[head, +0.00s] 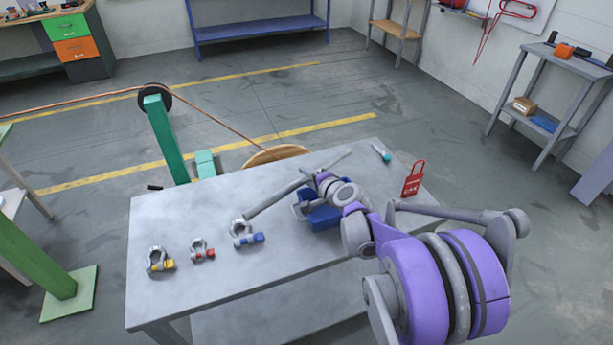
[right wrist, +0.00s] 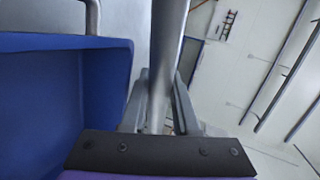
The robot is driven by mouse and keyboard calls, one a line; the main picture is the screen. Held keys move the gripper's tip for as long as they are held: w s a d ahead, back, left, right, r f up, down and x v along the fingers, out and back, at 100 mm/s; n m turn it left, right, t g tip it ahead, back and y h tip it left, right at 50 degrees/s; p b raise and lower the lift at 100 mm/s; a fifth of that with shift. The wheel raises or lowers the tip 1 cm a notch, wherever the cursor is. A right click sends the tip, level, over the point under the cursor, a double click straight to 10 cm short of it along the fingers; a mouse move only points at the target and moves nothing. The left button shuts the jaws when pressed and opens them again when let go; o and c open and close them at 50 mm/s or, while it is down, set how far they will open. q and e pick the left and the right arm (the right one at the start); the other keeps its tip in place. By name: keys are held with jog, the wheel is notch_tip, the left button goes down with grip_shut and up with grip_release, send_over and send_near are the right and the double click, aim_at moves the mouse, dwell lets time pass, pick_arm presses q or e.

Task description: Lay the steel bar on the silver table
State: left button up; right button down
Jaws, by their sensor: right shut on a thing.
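The steel bar (head: 275,200) is a thin grey rod that slants over the silver table (head: 215,290), from near the blue-pinned shackle up to the table's far side. My right gripper (head: 310,179) is shut on the bar near its middle, and the wrist hides part of it. In the right wrist view, the bar (right wrist: 166,45) runs up between the two fingers (right wrist: 158,105). I cannot tell whether the bar touches the table or hangs just above it. My left gripper is not in view.
Shackles with yellow (head: 158,260), red (head: 202,250) and blue (head: 246,234) pins stand on the table. A blue bin (head: 322,217) is under my right wrist; it also shows in the wrist view (right wrist: 60,110). A red lockout tag (head: 412,183) and teal-handled tool (head: 382,152) are at right. The table's front left is clear.

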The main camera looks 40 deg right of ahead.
jog(key=shift+f, duration=0.45)
jog(key=shift+s+f+b, duration=0.1)
jog(key=shift+b, duration=0.25)
